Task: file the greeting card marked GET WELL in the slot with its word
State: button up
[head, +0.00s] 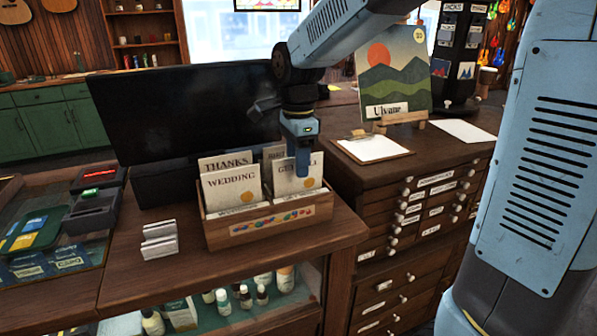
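The card marked GET WELL (285,183) stands upright at the front right of a wooden card box (270,227), with a gold dot low on its face. My gripper (302,170) points down at this card, and its blue finger covers part of the words. I cannot tell whether the fingers are closed on the card, or whether its lower edge rests in a slot. A WEDDING card (232,188) stands at front left, a THANKS card (224,161) behind it. Another card (273,152), mostly hidden, stands behind GET WELL.
A black monitor (185,112) stands close behind the box. A clipboard (372,149) and a landscape picture (394,75) are on the drawer cabinet to the right. Bare counter lies in front of the box.

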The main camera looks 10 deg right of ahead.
notch_tip(320, 180, up, 11)
jog(key=shift+f, duration=0.2)
dwell(0.5)
jog(key=s+d+f+n+t, duration=0.2)
jog(key=s+d+n, duration=0.5)
jog(key=s+d, duration=0.1)
jog(key=s+d+f+n+t, duration=0.2)
jog(key=s+d+n+t, duration=0.1)
jog(key=s+d+n, duration=0.4)
jog(key=shift+s+d+f+n+t, duration=0.35)
jog(key=shift+s+d, duration=0.45)
jog(key=shift+s, duration=0.3)
